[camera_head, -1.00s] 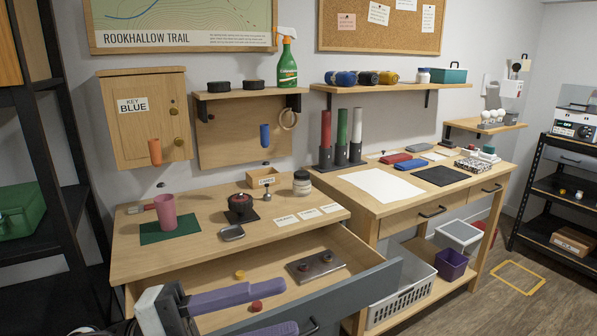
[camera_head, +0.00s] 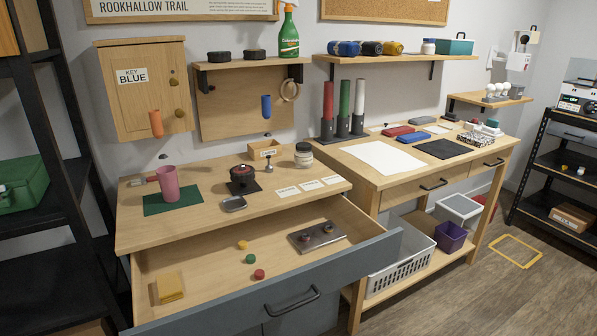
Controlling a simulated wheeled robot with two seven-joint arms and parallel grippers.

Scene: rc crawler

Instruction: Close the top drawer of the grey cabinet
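The top drawer (camera_head: 378,250) of the grey cabinet is pulled well out, under the wooden worktop (camera_head: 130,232). Its grey front carries a dark bar handle (camera_head: 292,302). Inside lie a metal plate with two knobs (camera_head: 317,237), a yellow piece (camera_head: 243,245), a green piece (camera_head: 250,259), a red piece (camera_head: 259,274) and a yellow block (camera_head: 168,287) at the left. Neither of my grippers shows in the head view.
On the worktop stand a pink cup (camera_head: 168,184) on a green mat, a dark pot (camera_head: 242,178), a jar (camera_head: 303,155) and a small metal tray (camera_head: 233,204). A second bench (camera_head: 355,165) adjoins at the right. A black shelf rack (camera_head: 55,130) stands at the left.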

